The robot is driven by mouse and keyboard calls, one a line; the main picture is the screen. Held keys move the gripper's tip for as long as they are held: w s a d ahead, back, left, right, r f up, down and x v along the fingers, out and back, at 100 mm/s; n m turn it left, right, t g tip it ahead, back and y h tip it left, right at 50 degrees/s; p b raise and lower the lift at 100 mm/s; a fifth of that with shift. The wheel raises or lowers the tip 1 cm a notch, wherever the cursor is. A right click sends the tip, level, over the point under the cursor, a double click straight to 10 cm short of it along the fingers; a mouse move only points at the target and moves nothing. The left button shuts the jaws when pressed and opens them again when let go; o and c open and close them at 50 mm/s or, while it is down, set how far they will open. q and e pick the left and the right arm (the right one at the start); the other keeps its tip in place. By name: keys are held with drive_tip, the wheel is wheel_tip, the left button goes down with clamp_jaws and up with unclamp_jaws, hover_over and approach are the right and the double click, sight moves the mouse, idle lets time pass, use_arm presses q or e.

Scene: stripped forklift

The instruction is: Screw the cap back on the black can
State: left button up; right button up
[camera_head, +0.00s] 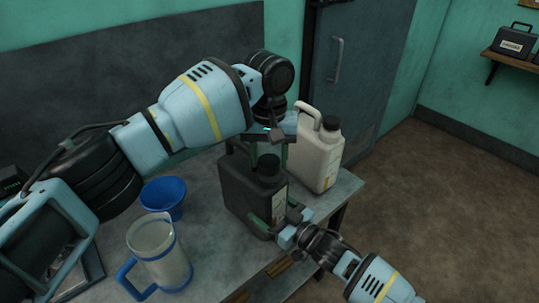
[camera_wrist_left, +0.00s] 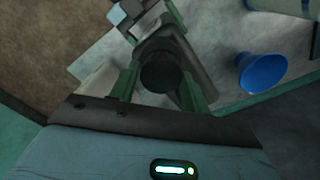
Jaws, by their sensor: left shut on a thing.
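The black can (camera_head: 243,190) stands upright on the grey table, its dark round cap (camera_head: 268,166) at its neck. In the left wrist view the cap (camera_wrist_left: 160,72) is between the green fingers of my left gripper (camera_head: 270,150), which points down from above and is shut on it. Whether the cap's thread is engaged is hidden. My right gripper (camera_head: 271,215) reaches in from the lower right, its green fingers along two sides of the can's lower body, apparently shut on it. It also shows at the top of the left wrist view (camera_wrist_left: 150,25).
A white can (camera_head: 318,155) with a dark cap stands close behind on the right. A blue funnel (camera_head: 164,195) and a clear jug (camera_head: 158,255) with a blue handle stand to the left. The table's right edge (camera_head: 345,195) is near.

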use_arm(q)
drive_tip(key=m, duration=0.5)
drive_tip(key=shift+w+a+f, duration=0.1)
drive_tip(key=shift+a, duration=0.05)
use_arm(e)
drive_tip(key=shift+s+f, duration=0.1)
drive_tip(key=shift+f, duration=0.2)
use_arm(q)
drive_tip(key=o, duration=1.1)
drive_tip(key=shift+c, duration=0.2)
drive_tip(key=shift+a, duration=0.1)
drive_tip(key=shift+w, duration=0.1)
drive_tip(key=shift+r, duration=0.35)
wheel_tip(320, 180, up, 3)
drive_tip(key=shift+r, duration=0.1)
use_arm(e)
drive_tip(key=shift+c, duration=0.2)
use_arm(q)
drive_tip(key=shift+r, duration=0.4)
use_arm(e)
drive_tip(key=shift+o, duration=0.2)
